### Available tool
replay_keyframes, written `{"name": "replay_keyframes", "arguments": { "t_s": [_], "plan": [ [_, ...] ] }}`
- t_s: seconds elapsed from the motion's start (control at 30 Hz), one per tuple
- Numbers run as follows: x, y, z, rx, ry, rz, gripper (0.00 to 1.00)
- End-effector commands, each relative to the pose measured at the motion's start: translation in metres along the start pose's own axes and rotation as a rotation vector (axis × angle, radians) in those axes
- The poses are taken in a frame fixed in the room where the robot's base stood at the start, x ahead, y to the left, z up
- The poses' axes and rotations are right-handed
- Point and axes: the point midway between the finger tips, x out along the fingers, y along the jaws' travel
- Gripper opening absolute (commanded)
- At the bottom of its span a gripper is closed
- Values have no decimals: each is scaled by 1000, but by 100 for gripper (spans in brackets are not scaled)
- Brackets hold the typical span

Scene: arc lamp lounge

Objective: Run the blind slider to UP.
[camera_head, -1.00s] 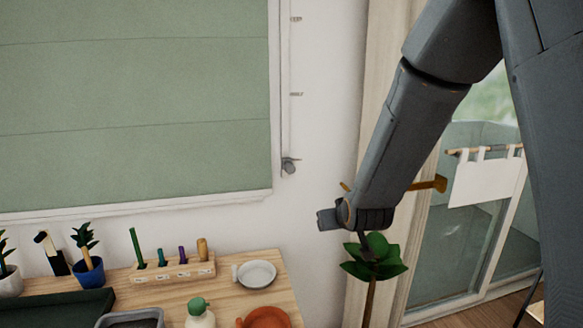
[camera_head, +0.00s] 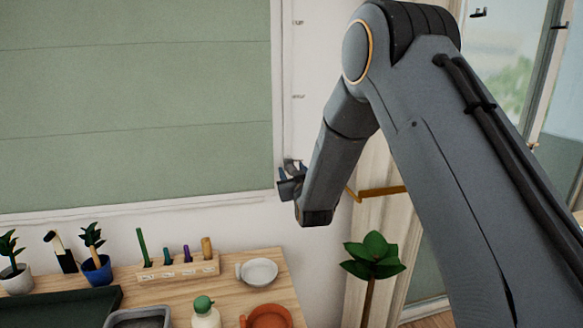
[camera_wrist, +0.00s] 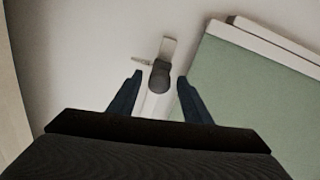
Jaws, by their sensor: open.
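The blind slider's dark knob (camera_wrist: 160,76) sits near the lower end of its pale rail (camera_wrist: 168,47) on the wall. In the head view the rail (camera_head: 284,90) runs upright beside the green blind (camera_head: 135,110), and the knob (camera_head: 291,164) shows just above my gripper (camera_head: 290,178). In the wrist view my gripper (camera_wrist: 160,80) is open, with one dark blue finger on each side of the knob and a gap to each. I cannot tell how deep the knob lies between the fingers. My arm reaches in from the right.
Small wall marks (camera_head: 298,96) stand right of the rail, too small to read. Below is a wooden table (camera_head: 225,285) with potted plants, a peg block (camera_head: 180,270), dishes and a bottle.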

Motion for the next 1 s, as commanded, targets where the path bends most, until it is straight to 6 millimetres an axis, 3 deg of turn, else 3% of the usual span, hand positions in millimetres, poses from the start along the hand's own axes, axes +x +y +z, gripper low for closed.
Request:
{"name": "replay_keyframes", "arguments": {
  "t_s": [0.2, 0.43, 0.47, 0.7, 1.0],
  "plan": [
    [13, 0, 0, 0, 0, 0, 44],
    [14, 0, 1, 0, -1, 0, 44],
    [14, 0, 1, 0, -1, 0, 43],
    [14, 0, 0, 0, -1, 0, 2],
    [18, 7, -5, 0, 0, 7, 0]
  ]
}}
